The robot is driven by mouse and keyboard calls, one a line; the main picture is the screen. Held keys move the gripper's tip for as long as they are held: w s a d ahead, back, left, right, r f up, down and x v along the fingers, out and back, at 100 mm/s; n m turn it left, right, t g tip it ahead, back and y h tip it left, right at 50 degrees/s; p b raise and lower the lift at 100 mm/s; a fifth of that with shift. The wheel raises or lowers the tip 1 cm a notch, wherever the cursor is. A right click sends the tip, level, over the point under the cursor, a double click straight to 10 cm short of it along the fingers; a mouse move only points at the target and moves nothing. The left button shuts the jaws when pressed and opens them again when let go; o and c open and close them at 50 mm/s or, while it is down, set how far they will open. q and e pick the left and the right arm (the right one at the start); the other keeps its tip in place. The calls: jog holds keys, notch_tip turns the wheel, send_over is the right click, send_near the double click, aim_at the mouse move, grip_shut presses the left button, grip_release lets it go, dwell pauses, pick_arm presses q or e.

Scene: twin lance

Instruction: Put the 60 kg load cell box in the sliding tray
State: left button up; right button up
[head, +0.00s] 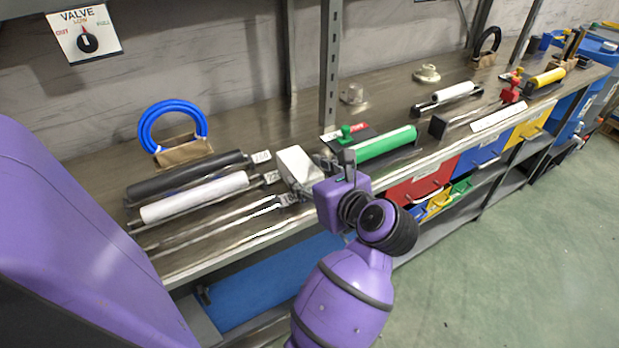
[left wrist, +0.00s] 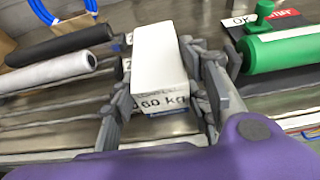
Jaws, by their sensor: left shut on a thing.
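The white load cell box (head: 295,163) is over the workbench, just left of my left gripper (head: 312,180). In the left wrist view the box (left wrist: 158,55) shows its "60 kg" print at the near end, and the fingers of my left gripper (left wrist: 160,85) are shut on its two sides. Whether the box touches the bench below cannot be told. I cannot clearly pick out the sliding tray; a blue flat panel (head: 265,285) shows below the bench top. My right gripper is not in view.
A black roller (head: 185,175) and a white roller (head: 195,197) lie left of the box, with metal rails (head: 215,230) in front. A green cylinder (head: 385,143) lies close right. A blue ring (head: 172,115) stands behind. Red (head: 420,183), blue and yellow bins line the bench front.

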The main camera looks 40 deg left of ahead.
pick_arm(q)
jog(key=o, duration=1.1)
jog(key=shift+f, duration=0.2)
jog(key=o, duration=0.4)
jog(key=shift+r, duration=0.1)
jog(key=shift+r, duration=0.2)
jog(key=shift+s+d, duration=0.1)
jog(key=shift+d, duration=0.25)
jog(key=b+v, duration=0.1)
jog(key=v, duration=1)
jog(key=shift+d+r, duration=0.1)
jog(key=shift+r, duration=0.15)
